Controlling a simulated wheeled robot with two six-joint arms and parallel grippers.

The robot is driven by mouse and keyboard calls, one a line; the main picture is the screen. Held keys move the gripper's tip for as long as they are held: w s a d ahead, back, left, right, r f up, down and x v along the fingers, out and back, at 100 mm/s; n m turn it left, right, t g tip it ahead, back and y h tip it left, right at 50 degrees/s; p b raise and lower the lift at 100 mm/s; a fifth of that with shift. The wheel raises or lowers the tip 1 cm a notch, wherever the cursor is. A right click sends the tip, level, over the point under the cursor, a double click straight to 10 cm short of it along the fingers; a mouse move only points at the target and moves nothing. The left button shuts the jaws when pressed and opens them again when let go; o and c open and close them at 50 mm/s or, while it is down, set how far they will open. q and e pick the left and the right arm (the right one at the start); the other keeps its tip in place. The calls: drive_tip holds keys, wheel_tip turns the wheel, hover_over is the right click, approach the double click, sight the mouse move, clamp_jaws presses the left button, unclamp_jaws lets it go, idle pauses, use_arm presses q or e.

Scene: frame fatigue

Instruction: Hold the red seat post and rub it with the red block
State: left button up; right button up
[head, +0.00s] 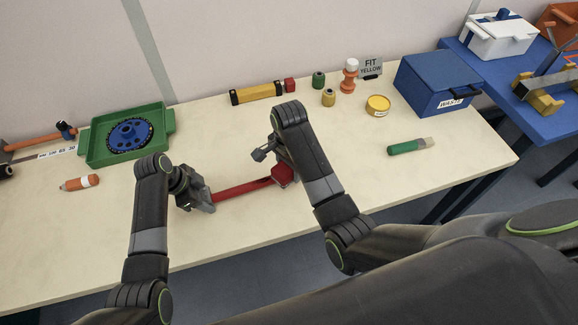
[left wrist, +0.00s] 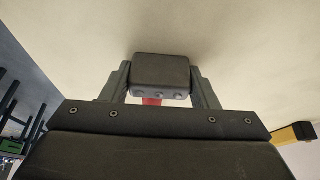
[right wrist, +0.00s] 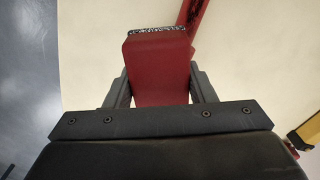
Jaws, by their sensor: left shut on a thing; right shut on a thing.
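The red seat post (head: 240,190) lies lengthwise near the front middle of the pale table, between my two grippers. My left gripper (head: 205,200) is at its left end. In the left wrist view it is shut on the dark end piece (left wrist: 161,72) with silver bolts; a bit of red shows below that. My right gripper (head: 279,172) is shut on the red block (right wrist: 158,72), which has a dark speckled strip along its far edge. In the head view the block (head: 284,174) is at the post's right end. The post (right wrist: 190,14) passes beside the block; contact is unclear.
A green tray (head: 98,150) with a blue disc stands at the back left. A blue waste box (head: 430,82) stands right. A green-handled tool (head: 406,146) lies right of my right arm.

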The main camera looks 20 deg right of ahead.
use_arm(q)
drive_tip(key=o, duration=1.4)
drive_tip(key=shift+c, duration=0.2)
drive_tip(key=shift+r, duration=0.1)
use_arm(e)
drive_tip(key=shift+r, duration=0.15)
use_arm(q)
drive_tip(key=shift+p+v, duration=0.85)
drive_tip(key=shift+p, duration=0.25)
use_arm(e)
drive_tip(key=shift+r, duration=1)
use_arm(q)
drive_tip(key=shift+f, duration=0.25)
use_arm(e)
drive_tip(key=shift+f, duration=0.2)
use_arm(q)
drive_tip(key=shift+b+x, duration=0.6)
drive_tip(key=shift+x, duration=0.15)
use_arm(e)
drive_tip(key=shift+f, duration=0.4)
use_arm(q)
drive_tip(key=shift+c, duration=0.3)
drive_tip(key=c, duration=1.3)
